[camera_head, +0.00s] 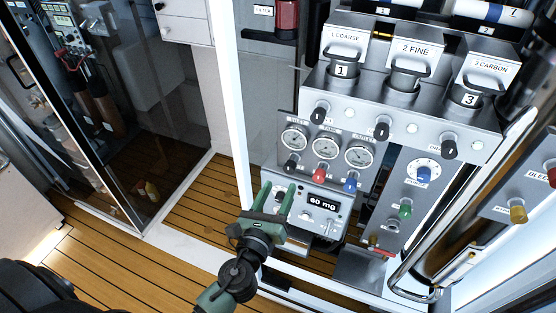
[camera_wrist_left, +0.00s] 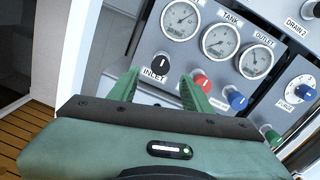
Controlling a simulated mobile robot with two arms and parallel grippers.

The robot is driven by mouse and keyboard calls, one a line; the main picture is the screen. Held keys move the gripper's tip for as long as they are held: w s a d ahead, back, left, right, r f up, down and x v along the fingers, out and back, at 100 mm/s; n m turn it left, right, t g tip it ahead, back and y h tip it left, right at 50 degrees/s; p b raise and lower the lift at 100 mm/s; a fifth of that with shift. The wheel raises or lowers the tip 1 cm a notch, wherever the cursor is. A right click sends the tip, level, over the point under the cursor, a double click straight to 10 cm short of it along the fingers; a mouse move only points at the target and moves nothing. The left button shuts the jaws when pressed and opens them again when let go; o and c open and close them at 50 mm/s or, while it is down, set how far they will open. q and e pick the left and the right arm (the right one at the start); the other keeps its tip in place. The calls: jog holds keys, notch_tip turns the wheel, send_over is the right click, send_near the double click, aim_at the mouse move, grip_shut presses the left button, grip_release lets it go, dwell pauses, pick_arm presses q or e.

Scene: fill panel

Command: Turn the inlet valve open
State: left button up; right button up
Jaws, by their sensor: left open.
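The inlet valve is a black knob (camera_wrist_left: 160,64) with a white line, above the INLET label (camera_wrist_left: 153,75) in the left wrist view. In the head view the same knob (camera_head: 292,164) is at the left end of a row of knobs under three gauges. My left gripper (camera_head: 279,190) is open, its green fingers pointing up at the panel just below the knob. In the left wrist view the knob appears between and slightly beyond the fingertips (camera_wrist_left: 160,80). I cannot tell whether they touch it. My right gripper is not in view.
A red knob (camera_head: 320,173) and a blue knob (camera_head: 350,182) sit to the right in the same row. A display reading "60 mg" (camera_head: 322,202) is below. Gauges (camera_wrist_left: 181,20) are above. A steel rail (camera_head: 440,255) runs on the right. Wooden floor (camera_head: 110,265) is at left.

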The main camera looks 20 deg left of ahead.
aim_at(288, 170)
pick_arm(q)
jog(key=w+p, duration=0.1)
jog(key=w, duration=0.6)
jog(key=shift+w, duration=0.15)
grip_shut()
